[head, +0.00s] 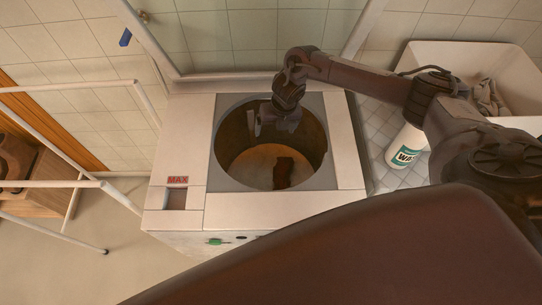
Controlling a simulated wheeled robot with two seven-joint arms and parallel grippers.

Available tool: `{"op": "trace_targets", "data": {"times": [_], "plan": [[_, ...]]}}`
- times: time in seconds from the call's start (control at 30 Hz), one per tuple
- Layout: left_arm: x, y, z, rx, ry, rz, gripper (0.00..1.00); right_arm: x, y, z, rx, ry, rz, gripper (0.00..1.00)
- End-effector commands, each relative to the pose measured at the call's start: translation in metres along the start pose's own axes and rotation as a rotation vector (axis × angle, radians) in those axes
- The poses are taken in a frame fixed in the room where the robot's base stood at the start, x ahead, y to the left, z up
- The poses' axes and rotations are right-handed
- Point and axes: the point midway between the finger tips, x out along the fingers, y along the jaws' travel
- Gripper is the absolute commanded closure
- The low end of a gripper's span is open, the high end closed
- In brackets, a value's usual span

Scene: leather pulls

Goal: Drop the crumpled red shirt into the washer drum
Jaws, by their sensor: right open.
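The top-loading washer (335,215) stands in the middle with its round drum (240,165) open and facing up. My right gripper (275,122) hangs over the far part of the drum opening, open, with nothing seen between its fingers. A dark reddish-brown patch (283,172) shows on the drum floor below it. I cannot tell whether this is the crumpled red shirt or a shadow. No other red cloth is in view. My left gripper is not in view.
A white basin (455,55) holding grey cloth (487,98) is at the right. A white bottle (406,146) stands between washer and basin. A white rack (60,184) stands at the left. A tiled wall is behind. My dark body hides the front right.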

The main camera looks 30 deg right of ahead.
Motion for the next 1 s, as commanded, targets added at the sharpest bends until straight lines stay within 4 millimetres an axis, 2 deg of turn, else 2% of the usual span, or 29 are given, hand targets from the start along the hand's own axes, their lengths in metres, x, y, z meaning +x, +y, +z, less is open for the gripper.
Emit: {"op": "trace_targets", "data": {"times": [0.3,0.43,0.6,1.0], "plan": [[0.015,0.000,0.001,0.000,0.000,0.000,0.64,-0.051,-0.001,0.002,-0.001,-0.005,0.001,0.11],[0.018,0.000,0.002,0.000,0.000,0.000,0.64,-0.066,0.000,0.001,-0.001,-0.004,0.001,0.11],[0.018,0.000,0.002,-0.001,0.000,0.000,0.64,-0.073,-0.001,0.001,0.001,-0.002,-0.001,0.11],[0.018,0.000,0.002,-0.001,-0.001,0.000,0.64,-0.073,0.000,0.001,0.001,-0.002,0.000,0.11]]}}
